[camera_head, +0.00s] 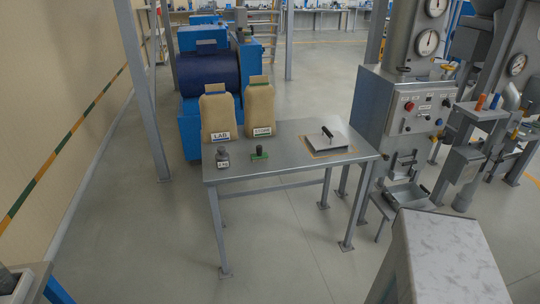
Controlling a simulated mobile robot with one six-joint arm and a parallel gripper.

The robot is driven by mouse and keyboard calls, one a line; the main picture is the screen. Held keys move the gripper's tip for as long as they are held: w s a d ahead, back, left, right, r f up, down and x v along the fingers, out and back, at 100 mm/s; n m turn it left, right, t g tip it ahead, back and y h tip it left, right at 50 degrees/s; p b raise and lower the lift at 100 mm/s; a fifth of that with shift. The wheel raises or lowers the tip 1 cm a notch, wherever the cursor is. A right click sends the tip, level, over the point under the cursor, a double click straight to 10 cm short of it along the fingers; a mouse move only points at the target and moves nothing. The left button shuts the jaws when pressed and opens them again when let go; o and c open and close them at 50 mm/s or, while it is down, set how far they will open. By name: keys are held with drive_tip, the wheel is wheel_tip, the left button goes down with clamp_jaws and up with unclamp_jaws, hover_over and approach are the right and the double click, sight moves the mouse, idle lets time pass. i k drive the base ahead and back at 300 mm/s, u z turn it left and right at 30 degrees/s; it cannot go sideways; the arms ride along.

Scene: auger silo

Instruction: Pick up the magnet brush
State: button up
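Two small handled things stand on the grey metal table (232,174), and I cannot tell for sure which is the magnet brush. One is a small green block with a dark knob (259,153), near the middle of the front edge. The other is a flat silver plate with a black bar handle (328,136), lying on an orange-outlined square at the table's right. A small dark grey piece with a white label (223,157) stands to the left of the green block. My gripper is not in view.
Two tan bags, one labelled LAB (217,117) and one behind it to the right (259,107), stand at the table's back left. A grey machine with dials and buttons (407,110) stands close to the table's right.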

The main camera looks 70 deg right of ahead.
sight(259, 155)
drive_tip(key=z, duration=0.8)
drive_tip(key=i, duration=1.05)
drive_tip(key=z, duration=0.6)
